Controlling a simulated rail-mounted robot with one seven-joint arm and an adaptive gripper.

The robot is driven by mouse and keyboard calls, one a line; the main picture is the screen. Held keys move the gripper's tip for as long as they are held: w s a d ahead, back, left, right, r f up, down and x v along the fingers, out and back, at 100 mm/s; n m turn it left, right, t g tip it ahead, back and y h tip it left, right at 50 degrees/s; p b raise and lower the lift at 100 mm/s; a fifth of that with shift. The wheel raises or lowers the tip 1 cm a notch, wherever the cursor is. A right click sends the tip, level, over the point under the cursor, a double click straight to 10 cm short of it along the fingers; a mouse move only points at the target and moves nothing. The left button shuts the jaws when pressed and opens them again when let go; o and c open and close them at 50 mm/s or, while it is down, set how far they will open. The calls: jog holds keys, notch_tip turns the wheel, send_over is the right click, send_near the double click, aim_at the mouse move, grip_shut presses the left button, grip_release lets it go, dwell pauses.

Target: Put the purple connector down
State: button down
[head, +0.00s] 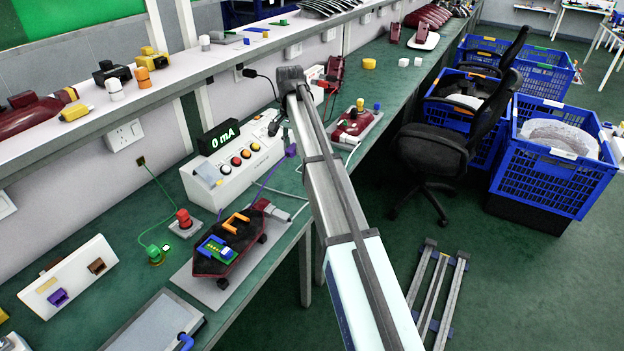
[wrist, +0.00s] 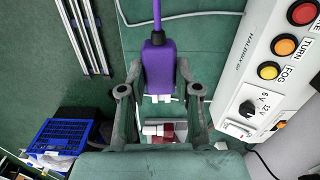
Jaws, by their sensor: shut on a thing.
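The purple connector (wrist: 158,62) is held between the two fingers of my gripper (wrist: 157,78) in the wrist view. Its purple cable (wrist: 157,12) leaves toward the top of that view, and pale prongs show at its lower end. In the head view the purple connector (head: 291,150) is a small patch beside my arm, above the green bench near the front right corner of the white tester box. My arm hides most of my gripper there. The purple cable (head: 268,181) runs down from it toward the red lamp (head: 234,243) on its grey plate.
The white tester box (head: 235,170) with coloured buttons and a 0 mA display (head: 220,138) stands close by. A second red lamp (head: 352,124) sits farther along the bench. A white block with purple and brown sockets (head: 68,279) is at left. Some green bench beside the tester is bare.

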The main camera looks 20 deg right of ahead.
aim_at(295, 197)
jog(key=shift+w, duration=0.5)
jog(key=shift+f+m, duration=0.25)
jog(key=shift+m, duration=0.05)
notch_tip(295, 197, down, 19)
jog(key=p, duration=0.2)
jog(key=shift+p, duration=0.4)
jog(key=shift+f, duration=0.15)
jog(key=c, duration=0.8)
grip_release()
notch_tip(295, 197, up, 12)
jog(key=shift+r+b, duration=0.15)
jog(key=shift+b, duration=0.95)
